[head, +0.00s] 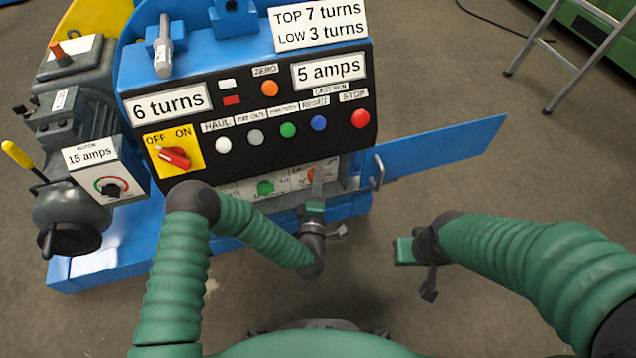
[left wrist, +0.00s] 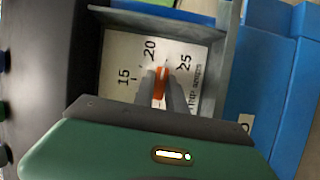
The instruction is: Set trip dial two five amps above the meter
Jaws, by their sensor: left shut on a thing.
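The trip dial is an orange knob (left wrist: 160,87) on a white plate marked 15, 20, 25 and "Trip amps" in the left wrist view. In the head view the knob (head: 312,176) sits in a recess under the black panel. My left gripper (left wrist: 165,74) is shut on the knob, and its fingers hide much of it and its pointer, so the exact setting cannot be read. The motor meter box (head: 108,185) reads "15 amps" and has a black-centred dial. A "5 amps" plate (head: 328,70) is on the panel. My right gripper (head: 405,250) hangs clear of the machine; its jaws cannot be made out.
The black panel (head: 190,125) carries several buttons and a red OFF/ON switch (head: 174,158). A green knob (head: 265,188) is left of the orange one. A blue door (head: 440,150) stands open at the right.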

